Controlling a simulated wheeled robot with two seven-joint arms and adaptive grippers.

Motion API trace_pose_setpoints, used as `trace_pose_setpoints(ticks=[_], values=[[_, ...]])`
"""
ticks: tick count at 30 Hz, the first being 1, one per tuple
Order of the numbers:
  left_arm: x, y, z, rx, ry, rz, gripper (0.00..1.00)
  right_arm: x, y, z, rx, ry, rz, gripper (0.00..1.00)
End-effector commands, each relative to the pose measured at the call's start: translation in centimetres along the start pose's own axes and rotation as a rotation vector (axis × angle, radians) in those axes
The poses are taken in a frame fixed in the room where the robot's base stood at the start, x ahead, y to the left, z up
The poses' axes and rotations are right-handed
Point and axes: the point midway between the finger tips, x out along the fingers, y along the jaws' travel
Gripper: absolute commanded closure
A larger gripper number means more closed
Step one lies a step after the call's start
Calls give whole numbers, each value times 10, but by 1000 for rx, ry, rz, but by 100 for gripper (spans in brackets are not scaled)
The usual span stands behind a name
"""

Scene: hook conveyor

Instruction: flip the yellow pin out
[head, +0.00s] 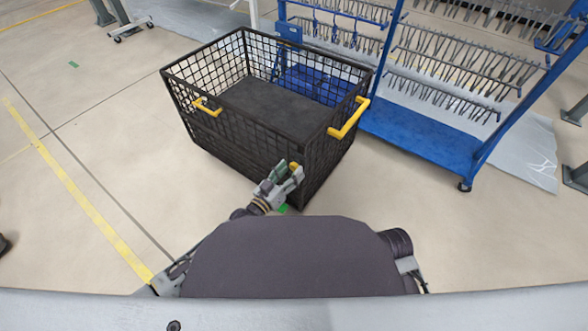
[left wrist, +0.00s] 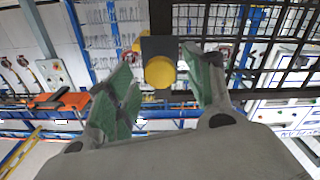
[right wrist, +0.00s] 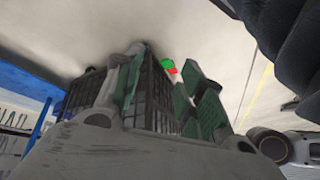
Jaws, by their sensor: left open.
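The yellow pin (left wrist: 160,72) is a round yellow knob on a dark bracket at the crate's front, and a bit of yellow shows at my gripper in the head view (head: 294,167). My left gripper (head: 285,173) is at the front wall of the black mesh crate (head: 320,160), near its front right corner. In the left wrist view its green-padded fingers (left wrist: 160,80) are open, one on each side of the pin, with gaps on both sides. My right gripper (right wrist: 165,85) is open, with nothing held between its fingers; it is hidden in the head view.
A blue rack with hooks (head: 425,140) stands behind and to the right. A small green patch (head: 283,208) shows below the crate.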

Motion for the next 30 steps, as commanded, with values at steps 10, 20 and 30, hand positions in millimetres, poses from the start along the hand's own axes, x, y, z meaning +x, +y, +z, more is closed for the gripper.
trace_pose_setpoints(ticks=[10,20,30], values=[[24,0,1,0,0,0,48,19,-2,13,13,16,-19,61],[26,0,0,0,0,0,48,18,-2,8,12,28,-19,61],[25,0,0,0,0,0,90,17,-3,6,15,31,-20,61]])
